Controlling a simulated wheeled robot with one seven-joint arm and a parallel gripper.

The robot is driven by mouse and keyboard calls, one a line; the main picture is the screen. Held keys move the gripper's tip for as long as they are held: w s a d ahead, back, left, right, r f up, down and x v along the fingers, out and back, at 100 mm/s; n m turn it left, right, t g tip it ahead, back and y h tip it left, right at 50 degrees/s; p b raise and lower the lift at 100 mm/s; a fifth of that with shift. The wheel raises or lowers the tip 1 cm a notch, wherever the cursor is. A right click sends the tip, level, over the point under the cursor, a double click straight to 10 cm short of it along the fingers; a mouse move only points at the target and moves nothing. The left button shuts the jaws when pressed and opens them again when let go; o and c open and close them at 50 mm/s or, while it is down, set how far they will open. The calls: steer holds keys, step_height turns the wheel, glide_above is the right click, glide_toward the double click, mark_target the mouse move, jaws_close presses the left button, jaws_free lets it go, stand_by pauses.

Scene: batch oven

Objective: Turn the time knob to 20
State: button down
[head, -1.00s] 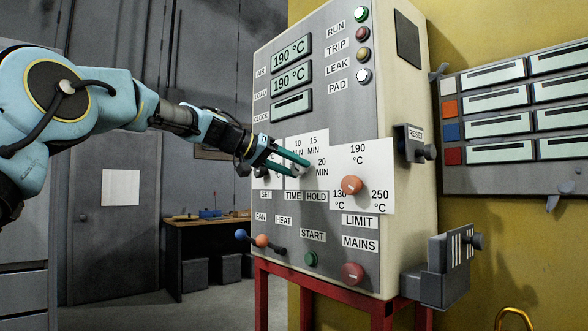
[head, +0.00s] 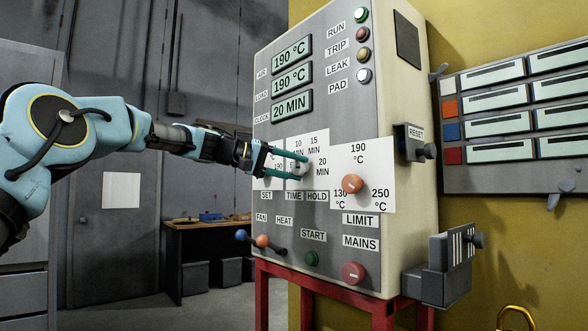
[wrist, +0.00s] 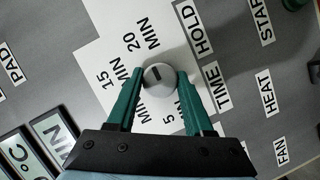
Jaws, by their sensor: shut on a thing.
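The time knob is a small round grey-white knob (wrist: 158,78) with a dark pointer mark, on a white dial plate with 5, 10, 15 and 20 MIN labels. In the wrist view its mark lies toward the 20 MIN label side. My gripper (wrist: 156,84) is shut on the knob, one green finger on each side. In the head view my gripper (head: 304,164) reaches the panel from the left and its fingers partly hide the knob. The clock display (head: 292,106) reads 20 MIN.
The air display (head: 291,52) and load display (head: 292,79) read 190 °C. The red limit knob (head: 352,184) is just right of the time dial. Fan and heat levers (head: 262,241), the start button (head: 312,258) and the mains knob (head: 353,273) are below.

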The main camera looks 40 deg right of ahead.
stand_by(0.3)
steer(key=shift+c, duration=1.5)
jaws_free()
steer(key=shift+a, duration=0.1)
steer(key=b+v, duration=0.3)
steer(key=v, duration=0.7)
steer(key=shift+w+a, duration=0.2)
steer(key=shift+a, duration=0.1)
steer(key=shift+r, duration=0.1)
